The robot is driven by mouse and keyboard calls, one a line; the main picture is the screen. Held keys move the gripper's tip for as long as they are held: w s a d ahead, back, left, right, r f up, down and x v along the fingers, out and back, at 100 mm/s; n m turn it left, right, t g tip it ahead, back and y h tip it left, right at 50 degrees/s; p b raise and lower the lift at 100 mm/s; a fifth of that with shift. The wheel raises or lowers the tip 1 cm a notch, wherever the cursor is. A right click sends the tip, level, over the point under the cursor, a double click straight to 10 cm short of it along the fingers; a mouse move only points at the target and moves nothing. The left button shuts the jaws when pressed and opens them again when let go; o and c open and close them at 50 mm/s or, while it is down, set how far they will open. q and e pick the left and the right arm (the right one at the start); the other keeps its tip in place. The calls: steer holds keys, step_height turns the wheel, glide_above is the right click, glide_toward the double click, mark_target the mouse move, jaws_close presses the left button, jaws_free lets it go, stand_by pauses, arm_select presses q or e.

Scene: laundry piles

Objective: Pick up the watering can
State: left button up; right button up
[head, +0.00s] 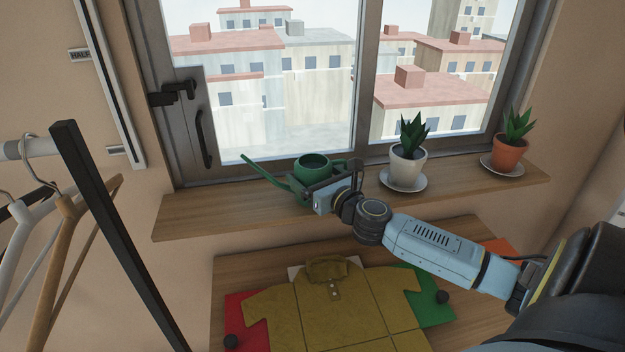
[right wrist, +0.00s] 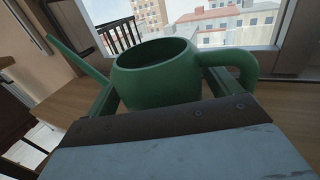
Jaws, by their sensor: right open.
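The green watering can (head: 314,163) stands upright on the wooden windowsill, its long spout pointing left and its handle at the right. My right gripper (head: 318,190) is at the front of the can and hides part of its body. In the right wrist view, the can (right wrist: 155,75) sits close ahead, between the two open fingers (right wrist: 160,105), with its spout to the left and its handle to the right. Whether the fingers touch the can cannot be told. My left gripper is not in view.
On the sill (head: 225,213) to the right stand a white pot (head: 407,167) and a terracotta pot (head: 508,154), each with a plant and saucer. Below is a table with a mustard shirt (head: 335,310). A clothes rack with hangers (head: 50,260) is at the left.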

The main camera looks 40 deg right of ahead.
steer(key=shift+w, duration=0.2)
steer(key=shift+c, duration=0.3)
steer(key=c, duration=0.9)
